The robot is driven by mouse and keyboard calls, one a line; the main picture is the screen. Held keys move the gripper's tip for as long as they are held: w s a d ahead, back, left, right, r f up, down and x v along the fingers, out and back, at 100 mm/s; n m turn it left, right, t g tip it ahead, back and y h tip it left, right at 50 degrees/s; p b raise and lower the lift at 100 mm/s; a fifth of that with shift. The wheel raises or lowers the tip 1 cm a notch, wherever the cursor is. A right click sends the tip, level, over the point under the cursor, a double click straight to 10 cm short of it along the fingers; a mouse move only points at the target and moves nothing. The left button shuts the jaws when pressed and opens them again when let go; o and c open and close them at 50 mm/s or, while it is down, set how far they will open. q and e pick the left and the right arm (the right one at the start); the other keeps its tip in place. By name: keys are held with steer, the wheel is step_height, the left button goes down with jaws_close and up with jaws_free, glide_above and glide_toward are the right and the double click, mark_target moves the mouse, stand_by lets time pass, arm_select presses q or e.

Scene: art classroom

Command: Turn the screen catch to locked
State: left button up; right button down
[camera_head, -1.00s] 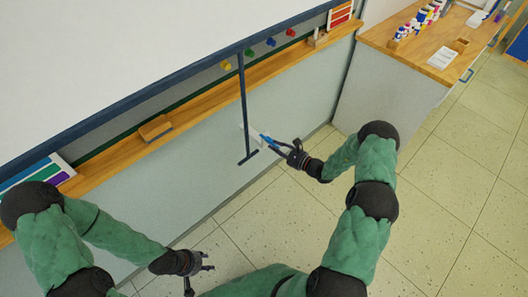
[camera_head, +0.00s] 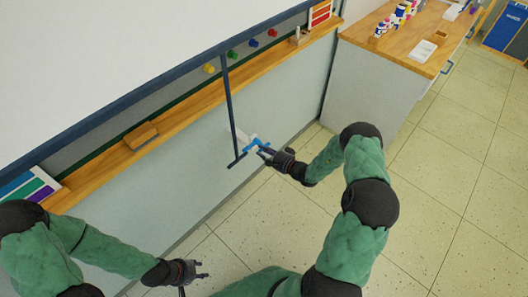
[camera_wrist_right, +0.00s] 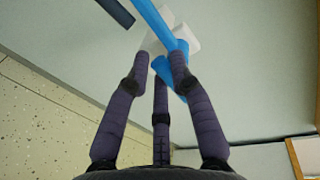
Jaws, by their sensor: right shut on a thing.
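The screen catch is a white mount with a blue lever (camera_head: 255,146) on the grey wall panel, beside the foot of the dark blue screen pull bar. My right gripper (camera_head: 266,153) is at the blue lever. In the right wrist view, the lever (camera_wrist_right: 152,18) crosses the white mount (camera_wrist_right: 184,37), and the fingers (camera_wrist_right: 160,72) are closed around its near part. The fingers hide some of the lever. Part of the dark bar (camera_wrist_right: 116,10) shows beside it. My left gripper (camera_head: 196,273) is empty and open, low in the head view, away from the wall.
A wooden-topped cabinet (camera_head: 395,45) with paint bottles stands at the upper right. The tiled floor (camera_head: 440,190) at right is clear.

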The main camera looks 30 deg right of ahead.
steer(key=shift+f+n+h, duration=0.15)
steer(key=shift+n+h, duration=0.15)
steer(key=shift+n, duration=0.4)
steer(key=c, duration=1.1)
jaws_free()
steer(key=shift+o, duration=0.2)
steer(key=v, duration=1.2)
steer(key=shift+f, duration=0.1)
